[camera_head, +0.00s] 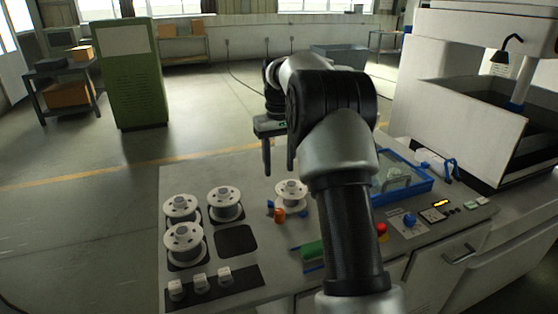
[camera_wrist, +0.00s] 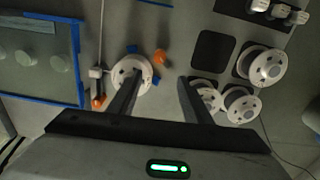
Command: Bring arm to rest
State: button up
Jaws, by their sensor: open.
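My gripper (camera_head: 279,158) hangs above the grey worktop (camera_head: 235,264), fingers pointing down, open and with nothing between its fingers. Its two dark fingers (camera_wrist: 152,100) also show in the wrist view. A white spool (camera_head: 291,193) stands on the worktop below and beyond the fingers, apart from them as far as I can tell. The same spool shows in the wrist view (camera_wrist: 143,66), partly covered by one finger. My arm hides part of the worktop in the head view.
Several white spools (camera_head: 182,207) stand at the worktop's left, beside an empty dark square pad (camera_head: 236,241). A blue-framed tray (camera_head: 425,186), a red button (camera_head: 381,229) and a large white machine (camera_head: 447,122) are at right. A green cabinet (camera_head: 133,75) stands on open floor behind.

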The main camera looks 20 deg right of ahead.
jog(key=shift+r, duration=0.45)
